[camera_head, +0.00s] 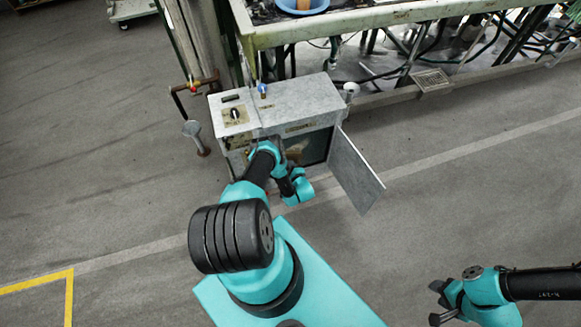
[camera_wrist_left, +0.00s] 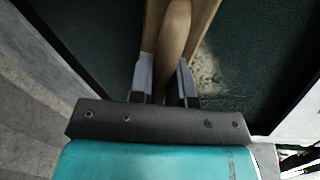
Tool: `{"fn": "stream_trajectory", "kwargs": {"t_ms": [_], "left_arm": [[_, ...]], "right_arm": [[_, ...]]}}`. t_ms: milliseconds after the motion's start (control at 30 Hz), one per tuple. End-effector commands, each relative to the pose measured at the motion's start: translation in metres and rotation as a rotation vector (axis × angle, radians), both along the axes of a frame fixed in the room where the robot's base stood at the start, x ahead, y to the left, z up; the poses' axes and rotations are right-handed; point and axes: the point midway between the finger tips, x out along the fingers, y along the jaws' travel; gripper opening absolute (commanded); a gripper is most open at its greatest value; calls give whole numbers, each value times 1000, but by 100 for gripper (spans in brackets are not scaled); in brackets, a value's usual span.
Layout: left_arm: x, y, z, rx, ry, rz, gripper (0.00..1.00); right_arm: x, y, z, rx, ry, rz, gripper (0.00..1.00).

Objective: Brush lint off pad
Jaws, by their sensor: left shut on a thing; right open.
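My left gripper (camera_wrist_left: 163,70) is shut on a brown wooden handle (camera_wrist_left: 174,30), likely the brush, inside the open cabinet. Its bristles cannot be made out. A dark green surface (camera_wrist_left: 95,35), likely the pad, lies beyond the gripper in the left wrist view. A pale speckled patch (camera_wrist_left: 213,72), which looks like lint, lies on it just right of the handle. In the head view my left wrist is in front of the cabinet opening and hides most of this. My right gripper (camera_head: 437,302) is open and empty above the floor at the lower right.
The grey cabinet (camera_head: 300,97) has its door (camera_head: 352,170) swung open to the right. A metal table (camera_head: 350,22) with a blue basin (camera_head: 301,5) stands behind it. Pipes and hoses run under the table. The floor in front is clear.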

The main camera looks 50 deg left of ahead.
Motion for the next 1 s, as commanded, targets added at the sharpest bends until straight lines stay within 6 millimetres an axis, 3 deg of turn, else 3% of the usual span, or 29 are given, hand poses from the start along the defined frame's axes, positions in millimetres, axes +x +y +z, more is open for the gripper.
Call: {"fn": "stream_trajectory", "kwargs": {"t_ms": [267, 700, 1000], "left_arm": [[5, -1, 0, 2, -1, -1, 0], [29, -13, 0, 2, -1, -1, 0], [29, -13, 0, 1, 0, 0, 0]], "right_arm": [[0, 0, 0, 0, 0, 0, 44], [0, 0, 0, 0, 0, 0, 44], [0, 0, 0, 0, 0, 0, 44]]}}
